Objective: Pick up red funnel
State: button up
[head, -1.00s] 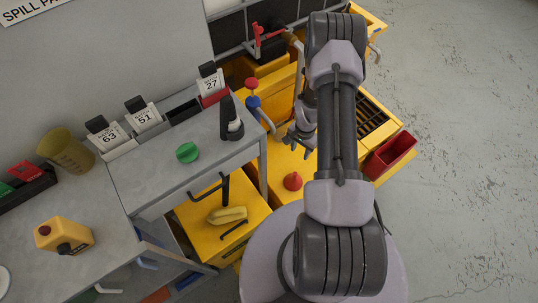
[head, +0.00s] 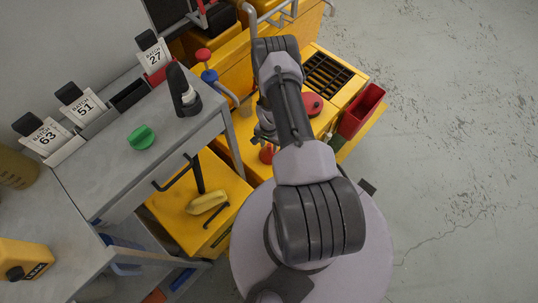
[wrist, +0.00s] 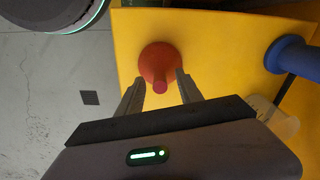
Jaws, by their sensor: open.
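The red funnel (head: 267,153) stands on the yellow surface beside my arm, partly covered by my gripper in the head view. In the wrist view the red funnel (wrist: 158,60) shows its round wide part and narrow stem, with the stem pointing towards my gripper. My gripper (wrist: 160,78) is open, with one finger on each side of the stem. The fingers look apart from the funnel; their height relative to it is hard to tell. In the head view my gripper (head: 265,132) is small and dark, just above the funnel.
A blue object (wrist: 292,56) stands right of the funnel in the wrist view. A grey bench with a green knob-like item (head: 141,138) is at left. A yellow cabinet top carries a yellow cloth-like item (head: 207,202). A red bin (head: 361,110) is at right; open floor lies beyond.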

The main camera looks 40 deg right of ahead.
jog(key=shift+r, duration=0.15)
jog(key=shift+c, duration=0.4)
grip_shut()
dwell(0.8)
